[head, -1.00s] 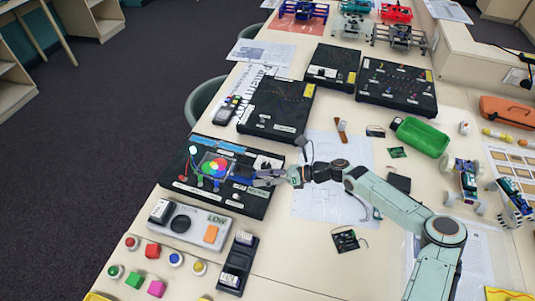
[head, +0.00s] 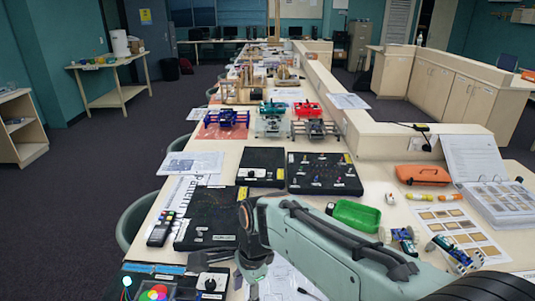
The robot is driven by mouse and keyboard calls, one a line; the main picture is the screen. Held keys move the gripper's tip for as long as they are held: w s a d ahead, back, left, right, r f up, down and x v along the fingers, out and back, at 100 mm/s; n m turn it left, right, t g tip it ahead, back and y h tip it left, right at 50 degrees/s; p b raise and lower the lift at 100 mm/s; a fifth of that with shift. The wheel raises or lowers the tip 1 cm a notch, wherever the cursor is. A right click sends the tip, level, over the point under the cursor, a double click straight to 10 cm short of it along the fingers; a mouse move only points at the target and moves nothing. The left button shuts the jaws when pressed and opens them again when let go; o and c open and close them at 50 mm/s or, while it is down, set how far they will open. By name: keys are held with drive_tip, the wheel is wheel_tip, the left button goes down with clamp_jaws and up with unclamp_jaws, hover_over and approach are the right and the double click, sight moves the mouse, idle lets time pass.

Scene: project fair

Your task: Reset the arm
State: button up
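My arm fills the lower right of the head view, its pale green links raised over the table and bent downward near the middle. What looks like my gripper (head: 222,256) is small and dark, beside the bent wrist, above the black board with the coloured disc (head: 155,293). Its fingers are too small and overlapped to tell whether they are open or shut. I see nothing clearly held in it. The lower end of the arm runs close to the bottom edge of the picture.
Black component boards (head: 325,173) lie behind the arm. A green case (head: 357,215), an orange pouch (head: 422,175) and small wheeled robots (head: 455,254) are to the right. A handheld meter (head: 160,229) lies near the left table edge. Carpet is open at left.

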drive_tip(key=s+d+r+n+t+h, duration=0.2)
drive_tip(key=s+d+r+n, duration=0.3)
drive_tip(key=s+d, duration=0.55)
drive_tip(key=s+d+f+n+g, duration=0.2)
drive_tip(key=s+f+n, duration=0.2)
drive_tip(key=s+n, duration=0.3)
drive_tip(key=shift+s+g+y, duration=0.3)
drive_tip(key=shift+s+y, duration=0.1)
drive_tip(key=shift+s, duration=0.65)
